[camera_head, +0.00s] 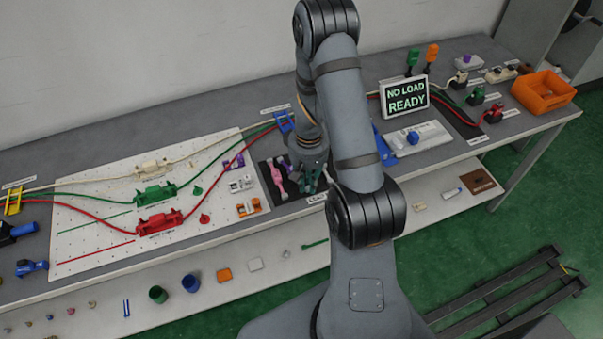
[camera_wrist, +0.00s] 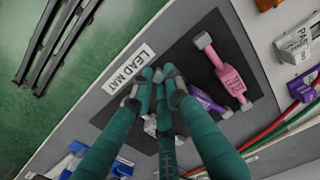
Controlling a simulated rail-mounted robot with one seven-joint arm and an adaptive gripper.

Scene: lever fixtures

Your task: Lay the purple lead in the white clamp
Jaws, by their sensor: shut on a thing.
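The purple lead (camera_wrist: 207,101) lies on the dark lead mat, with one grey end showing past my right-hand finger and the rest hidden behind the fingers. It also shows in the head view (camera_head: 286,168), just left of my gripper (camera_head: 311,178). My gripper's teal fingers (camera_wrist: 160,78) are drawn together over the lead's hidden part, shut on it; the exact contact is covered. The white clamp (camera_head: 241,184) appears to be the small white fixture on the white board left of the mat. A similar white fixture (camera_wrist: 296,43) shows at the wrist view's right edge.
A pink lead (camera_wrist: 229,72) lies beside the purple one. A pale piece (camera_wrist: 150,125) shows between my fingers. An orange fixture (camera_head: 248,208) sits near the white one. Red and green cables (camera_wrist: 290,122) run close by. A sign (camera_head: 405,97) reads "NO LOAD READY".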

